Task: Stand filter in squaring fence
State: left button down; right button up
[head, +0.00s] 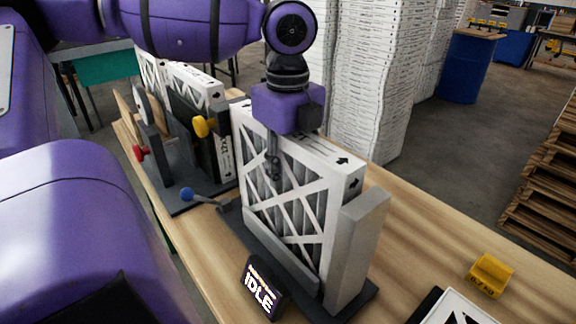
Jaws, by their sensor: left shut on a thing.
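A white-framed pleated filter (290,222) with a diagonal lattice on its face stands upright in the middle of the head view. Black arrows mark its top edge. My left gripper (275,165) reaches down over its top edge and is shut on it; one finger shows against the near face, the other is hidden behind. The squaring fence (358,255) has a dark base, a low grey strip along the filter's near lower edge and a tall grey upright at its right end. The filter is close against both; whether its bottom touches the base is hidden. My right gripper is out of view.
A small display reading IDLE (262,288) stands before the fence. A blue-knobbed lever (188,194) sits at its left. Another fixture with filters (205,90) stands behind left. A yellow block (490,274) lies on the wooden table (425,245), which has free room at right.

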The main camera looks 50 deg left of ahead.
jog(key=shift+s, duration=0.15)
pick_arm(q)
jog(key=shift+f, duration=0.35)
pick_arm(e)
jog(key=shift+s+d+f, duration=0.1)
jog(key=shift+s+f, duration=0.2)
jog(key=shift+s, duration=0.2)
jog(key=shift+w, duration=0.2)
pick_arm(q)
jog(key=c, duration=1.5)
grip_release()
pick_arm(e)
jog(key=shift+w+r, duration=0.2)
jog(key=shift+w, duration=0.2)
